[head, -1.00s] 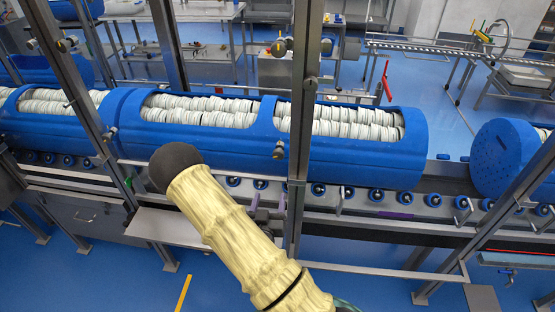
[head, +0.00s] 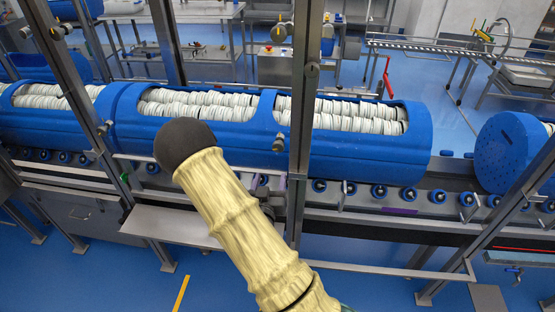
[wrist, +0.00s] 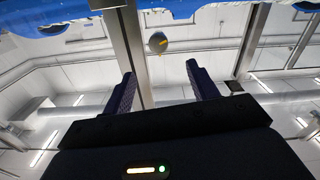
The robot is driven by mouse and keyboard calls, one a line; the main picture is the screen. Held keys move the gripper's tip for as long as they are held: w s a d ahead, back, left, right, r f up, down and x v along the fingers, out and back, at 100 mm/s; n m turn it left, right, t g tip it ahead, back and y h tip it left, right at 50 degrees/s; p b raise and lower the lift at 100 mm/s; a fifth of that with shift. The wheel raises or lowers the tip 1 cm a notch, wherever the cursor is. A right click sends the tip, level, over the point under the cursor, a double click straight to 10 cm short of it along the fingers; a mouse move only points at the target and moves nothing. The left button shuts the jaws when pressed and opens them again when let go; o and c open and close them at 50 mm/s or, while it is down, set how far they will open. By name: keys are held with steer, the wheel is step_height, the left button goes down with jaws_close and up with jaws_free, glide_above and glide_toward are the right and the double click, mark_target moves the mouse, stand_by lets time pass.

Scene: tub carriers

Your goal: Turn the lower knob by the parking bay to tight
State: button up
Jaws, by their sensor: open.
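A round dark knob (wrist: 158,43) with a yellow mark shows in the wrist view, beyond my fingertips and roughly between them, in front of a grey post (wrist: 133,50). My gripper (wrist: 160,72) is open, with nothing between its two dark fingers and a gap between it and the knob. In the head view, a small lower knob (head: 279,143) is by the central post (head: 302,110), with an upper knob (head: 278,33) with a yellow part above it. I cannot tell which of these the wrist view shows. My pale arm hides the gripper in the head view.
A blue tub (head: 365,160) full of white stacked pieces lies behind the posts on a roller line. Another blue tub (head: 500,155) stands at the right. A slanted post (head: 95,110) stands left of my arm. A flat metal shelf (head: 170,225) lies below it.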

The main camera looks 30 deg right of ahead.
mark_target(278, 150)
steer(key=shift+w+d+f+b, duration=0.25)
steer(key=shift+d+b, duration=0.2)
steer(key=shift+b, duration=2.5)
steer(key=p+x, duration=0.1)
steer(key=x, duration=0.2)
steer(key=p+x, duration=0.1)
steer(key=x, duration=0.3)
steer(key=p+x, duration=0.2)
steer(key=x, duration=0.2)
steer(key=shift+s+r, duration=0.1)
steer(key=shift+r, duration=0.2)
steer(key=shift+w+d+f, duration=0.1)
steer(key=shift+w+d, duration=0.2)
steer(key=shift+w, duration=0.05)
steer(key=shift+c, duration=0.2)
steer(key=c, duration=1)
